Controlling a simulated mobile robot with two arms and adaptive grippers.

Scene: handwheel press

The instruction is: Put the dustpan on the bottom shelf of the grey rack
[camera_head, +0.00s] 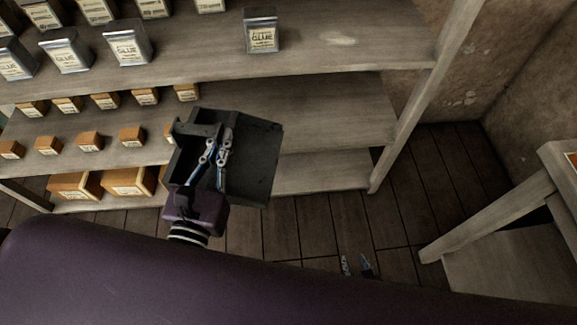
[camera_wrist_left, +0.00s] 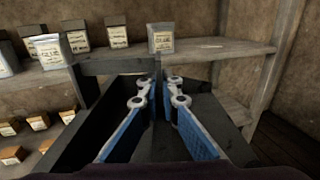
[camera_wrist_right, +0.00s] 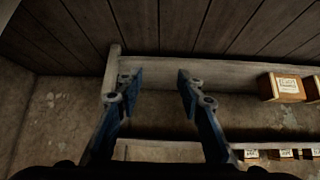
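The dustpan (camera_head: 258,150) is a dark grey, square-sided pan in front of the grey rack, seen from above in the head view. My left gripper (camera_head: 224,137) is shut on a thin dark wall of the dustpan (camera_wrist_left: 100,113), and its blue fingers lie over the pan. The grey rack (camera_head: 340,105) has pale wooden shelves. Its bottom shelf (camera_head: 325,170) shows bare boards right of the dustpan, and its middle is hidden behind the pan. My right gripper (camera_head: 356,265) is low above the floor, open and empty; its parted fingers show in the right wrist view (camera_wrist_right: 157,78).
Orange-brown boxes (camera_head: 75,186) fill the left of the bottom shelf. Smaller boxes (camera_head: 90,141) and glue tins (camera_head: 262,32) stand on higher shelves. The rack's right post (camera_head: 405,130) borders the bare shelf end. A wooden table (camera_head: 515,255) stands at right. Floor between is clear.

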